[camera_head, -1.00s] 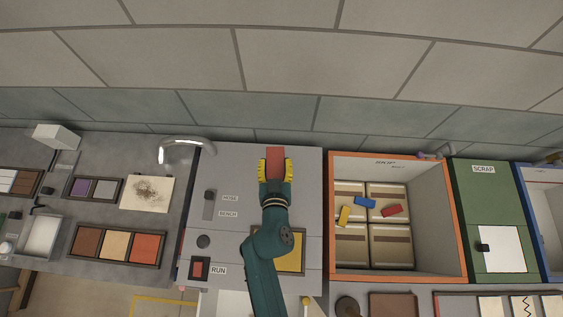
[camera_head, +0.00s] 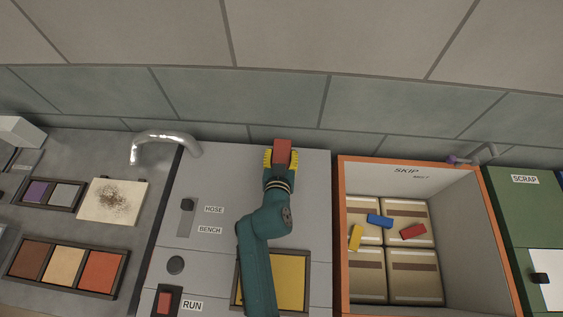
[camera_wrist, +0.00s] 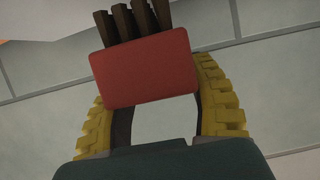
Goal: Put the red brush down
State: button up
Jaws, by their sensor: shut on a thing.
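The red brush (camera_head: 283,151) is held in my gripper (camera_head: 281,160), above the grey bench panel near the back wall. In the wrist view the brush (camera_wrist: 145,69) shows a red rectangular block with dark brown bristles pointing up and away. The yellow fingers of my gripper (camera_wrist: 168,105) stand on both sides of the block and are shut on it. The block is slightly tilted in that view. I cannot tell whether the brush touches any surface.
An orange-rimmed skip (camera_head: 341,230) with boxes and blue, yellow and red pieces stands to the right. A metal tap (camera_head: 160,137) is at the left. A yellow panel (camera_head: 291,281) lies beside my arm. The grey panel (camera_head: 225,175) has free room near its switches.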

aim_at(282, 161)
jog(key=shift+f+b, duration=0.3)
jog(key=shift+f, duration=1.05)
jog(key=shift+f, duration=0.1)
jog(key=shift+f+b, duration=0.15)
jog(key=shift+b, duration=0.15)
jog(key=o, duration=1.2)
